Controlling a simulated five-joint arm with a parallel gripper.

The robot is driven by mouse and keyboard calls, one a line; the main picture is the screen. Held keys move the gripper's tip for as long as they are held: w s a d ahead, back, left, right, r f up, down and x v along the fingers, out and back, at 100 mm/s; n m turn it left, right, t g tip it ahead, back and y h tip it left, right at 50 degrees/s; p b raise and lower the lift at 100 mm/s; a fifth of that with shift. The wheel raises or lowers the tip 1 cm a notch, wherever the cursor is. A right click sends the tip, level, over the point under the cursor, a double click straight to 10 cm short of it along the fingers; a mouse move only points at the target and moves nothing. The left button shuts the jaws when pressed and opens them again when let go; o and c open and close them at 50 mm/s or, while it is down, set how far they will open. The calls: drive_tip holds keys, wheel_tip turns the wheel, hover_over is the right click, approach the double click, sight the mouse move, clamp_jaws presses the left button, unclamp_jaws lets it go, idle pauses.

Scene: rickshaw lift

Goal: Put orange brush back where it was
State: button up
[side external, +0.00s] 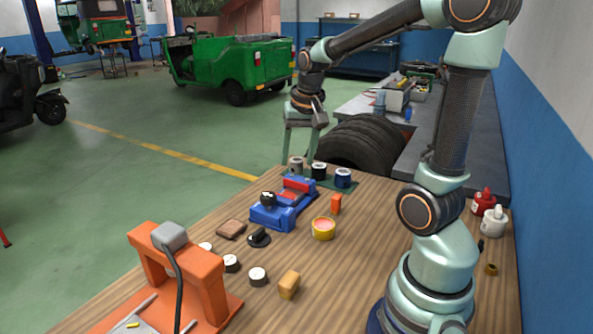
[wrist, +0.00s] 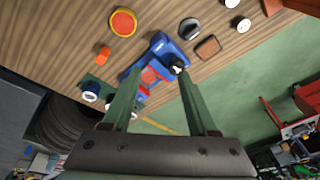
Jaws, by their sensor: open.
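A small orange piece (side external: 336,204), which I take for the orange brush, stands on the wooden table right of the blue vise. It also shows in the wrist view (wrist: 103,55), left of my fingers; its bristles cannot be made out. My gripper (side external: 301,158) is open and empty above the table's far edge, apart from the orange piece. In the wrist view its two green fingers (wrist: 160,74) are spread, with the blue vise (wrist: 158,46) partly between and behind them. The vise (side external: 268,215) has a red part.
A yellow-and-red round tin (side external: 323,228) stands close to the orange piece. Several black-and-white round pieces, a brown block (side external: 231,229) and a tan block (side external: 289,284) lie nearer. An orange press (side external: 200,270) stands at front left. Several cylinders stand on a green mat (side external: 343,186) at the far edge.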

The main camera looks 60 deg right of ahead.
drive_tip(key=s+a+r+n+t, duration=0.1)
drive_tip(key=s+a+n, duration=0.1)
drive_tip(key=a+n, duration=0.2)
drive_tip(key=s+a+r+n+t+y, duration=0.1)
drive_tip(key=a+n, duration=0.4)
drive_tip(key=a, duration=0.6)
drive_tip(key=shift+s+a+r+n+t, duration=0.3)
drive_tip(key=shift+s+r+t, duration=0.35)
drive_tip(key=shift+s, duration=0.15)
